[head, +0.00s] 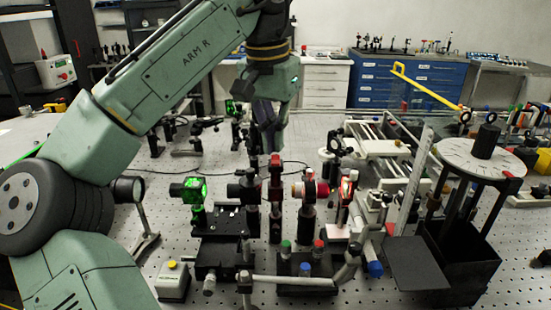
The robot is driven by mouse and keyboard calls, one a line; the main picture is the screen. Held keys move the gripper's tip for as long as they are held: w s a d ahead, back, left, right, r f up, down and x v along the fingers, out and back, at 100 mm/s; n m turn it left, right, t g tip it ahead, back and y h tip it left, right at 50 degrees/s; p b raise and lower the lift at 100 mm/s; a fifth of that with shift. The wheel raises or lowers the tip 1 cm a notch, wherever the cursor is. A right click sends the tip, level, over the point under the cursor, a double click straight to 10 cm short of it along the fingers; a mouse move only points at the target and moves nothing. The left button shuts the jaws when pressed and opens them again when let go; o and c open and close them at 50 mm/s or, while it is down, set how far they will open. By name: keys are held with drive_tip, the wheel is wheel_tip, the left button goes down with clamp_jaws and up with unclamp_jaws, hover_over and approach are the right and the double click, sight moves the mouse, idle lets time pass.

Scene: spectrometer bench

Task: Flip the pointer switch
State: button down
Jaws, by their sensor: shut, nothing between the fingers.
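My gripper (268,148) hangs fingers-down over the middle of the optics bench in the head view. It is shut and empty, above or behind a red-and-dark post-mounted optic (275,180); I cannot tell if they touch. A small pale box with a yellow button (173,279) sits at the front left of the bench. A green-lit device (190,190) stands on a post on a black stage behind it. I cannot tell which part is the pointer switch; no lever or its position shows clearly.
Several post-mounted optics stand in a row, including a red-and-white one (310,187). A tall black stand with a round white dial (480,158) is on the right. A metal rod with a handle (310,281) lies across the front.

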sight(275, 159)
drive_tip(key=shift+f+b, duration=0.4)
drive_tip(key=shift+f, duration=0.5)
idle(0.3)
wheel_tip(275, 159, up, 2)
drive_tip(key=p, duration=0.2)
drive_tip(key=shift+r+p, duration=0.2)
drive_tip(key=shift+p, duration=0.1)
drive_tip(key=shift+r, duration=2.3)
